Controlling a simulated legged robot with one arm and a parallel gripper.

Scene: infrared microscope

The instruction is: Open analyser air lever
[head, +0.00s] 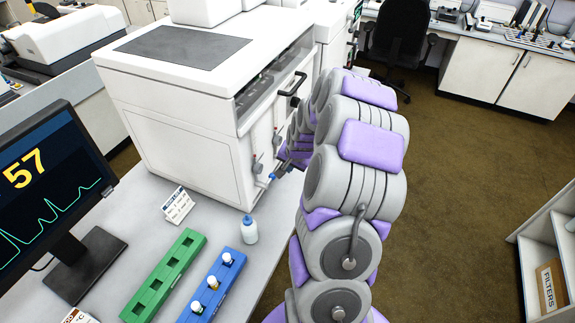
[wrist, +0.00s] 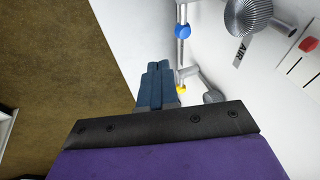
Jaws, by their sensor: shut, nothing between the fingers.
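The white analyser (head: 180,125) stands on the bench at centre left in the head view. My gripper (head: 280,172) is beside its right-hand face, among small fittings partly hidden by my arm. In the wrist view my gripper (wrist: 155,82) is shut and empty, its dark blue fingers together. The white panel (wrist: 225,90) carries a thin pipe with a blue collar (wrist: 183,31) and a yellow band (wrist: 182,89). A grey lever-like fitting (wrist: 195,78) is just right of the fingertips; contact cannot be told. The AIR label (wrist: 241,50) is below a ribbed grey knob (wrist: 252,14).
A black handle (head: 293,90) sticks out from the analyser. A small bottle (head: 250,230), a blue rack (head: 222,280), a green rack (head: 170,270) and a monitor (head: 45,190) stand on the bench. Brown floor (head: 470,180) is open at right.

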